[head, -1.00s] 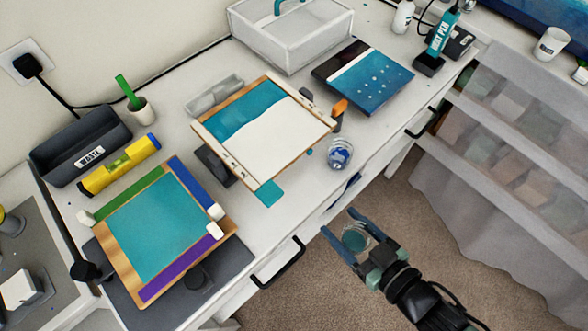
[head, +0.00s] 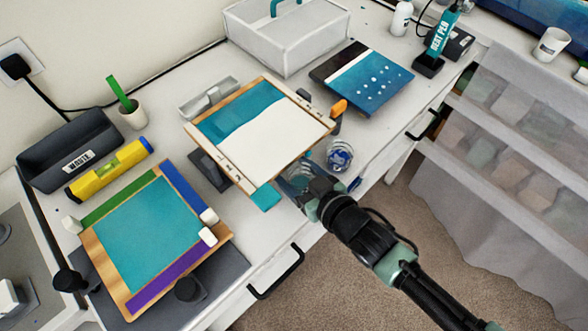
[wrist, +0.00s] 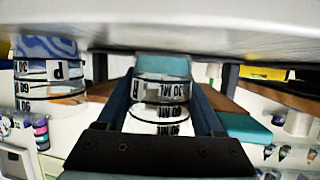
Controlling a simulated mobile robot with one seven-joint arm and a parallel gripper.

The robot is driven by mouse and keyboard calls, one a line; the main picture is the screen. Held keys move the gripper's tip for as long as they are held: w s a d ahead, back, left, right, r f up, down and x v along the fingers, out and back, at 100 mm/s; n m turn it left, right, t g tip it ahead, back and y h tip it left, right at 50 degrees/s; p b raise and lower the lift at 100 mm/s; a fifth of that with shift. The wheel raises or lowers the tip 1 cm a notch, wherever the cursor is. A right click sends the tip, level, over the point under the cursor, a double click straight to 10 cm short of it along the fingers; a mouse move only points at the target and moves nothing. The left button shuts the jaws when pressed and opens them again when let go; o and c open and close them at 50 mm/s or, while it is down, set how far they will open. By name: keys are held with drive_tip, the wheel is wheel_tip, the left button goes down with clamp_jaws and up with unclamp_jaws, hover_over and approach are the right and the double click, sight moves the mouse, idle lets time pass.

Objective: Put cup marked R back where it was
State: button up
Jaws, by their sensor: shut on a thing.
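My gripper (head: 296,180) is shut on a clear cup (wrist: 160,95) with graduation marks and teal resin in it. The wrist view shows it upside down between my two fingers. A second clear cup (head: 340,155) with blue and white swirls stands just right of my gripper. It shows at left in the wrist view (wrist: 50,75), with a letter resembling P.
A framed teal-and-white panel (head: 275,140) lies behind my gripper, with a teal patch (head: 265,198) at its near corner. An orange-tipped tool (head: 338,108) is behind the second cup. Another framed teal panel (head: 150,230) lies left. The front table edge has drawer handles (head: 277,272).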

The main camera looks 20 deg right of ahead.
drive_tip(key=shift+s+f, duration=0.15)
drive_tip(key=shift+f, duration=0.2)
drive_tip(key=shift+f, duration=0.15)
drive_tip(key=o, duration=1.4)
